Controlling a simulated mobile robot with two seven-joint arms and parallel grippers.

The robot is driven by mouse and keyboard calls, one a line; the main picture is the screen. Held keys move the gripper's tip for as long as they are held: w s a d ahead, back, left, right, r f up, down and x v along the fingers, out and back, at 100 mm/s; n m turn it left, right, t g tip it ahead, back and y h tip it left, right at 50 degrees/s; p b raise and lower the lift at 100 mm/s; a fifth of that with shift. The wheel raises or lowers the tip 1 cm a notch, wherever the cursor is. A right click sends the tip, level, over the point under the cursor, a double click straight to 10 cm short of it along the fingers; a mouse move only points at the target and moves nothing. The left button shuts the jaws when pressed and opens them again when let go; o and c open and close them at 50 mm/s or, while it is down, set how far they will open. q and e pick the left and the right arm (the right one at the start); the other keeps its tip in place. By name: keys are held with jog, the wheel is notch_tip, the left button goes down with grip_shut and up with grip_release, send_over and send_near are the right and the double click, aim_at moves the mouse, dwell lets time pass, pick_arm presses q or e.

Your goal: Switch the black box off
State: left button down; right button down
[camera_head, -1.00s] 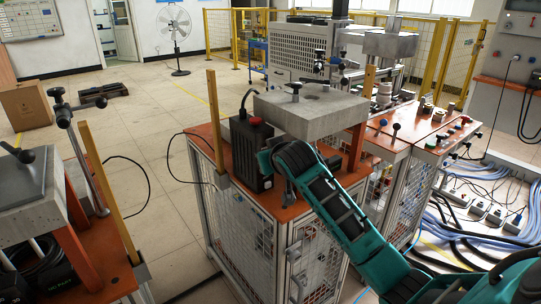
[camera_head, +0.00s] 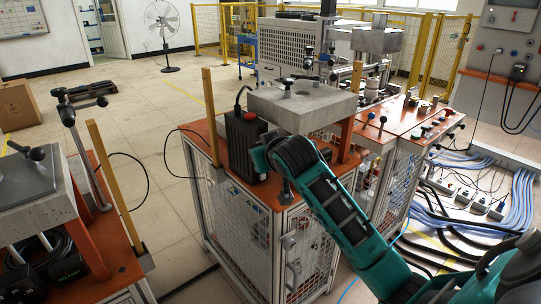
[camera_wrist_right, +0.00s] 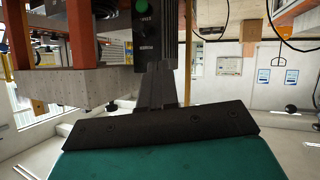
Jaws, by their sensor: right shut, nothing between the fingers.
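The black box (camera_head: 243,147) stands upright on the orange top of the middle cabinet, with a red button (camera_head: 250,116) on its top. In the right wrist view, the black box (camera_wrist_right: 147,45) shows a face with a green round button (camera_wrist_right: 141,5) and small lettering. In the head view, my teal right arm hides most of the right gripper and the box's right side. My left gripper is not in view.
A grey block (camera_head: 302,105) on orange posts stands close to the black box; it also shows in the right wrist view (camera_wrist_right: 75,88). A wooden post (camera_head: 211,115) rises at the cabinet's left corner. Another orange cabinet stands at left. Cables lie on the floor at right.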

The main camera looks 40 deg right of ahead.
jog(key=shift+v, duration=2.45)
jog(key=shift+a+f, duration=0.1)
jog(key=shift+f, duration=0.1)
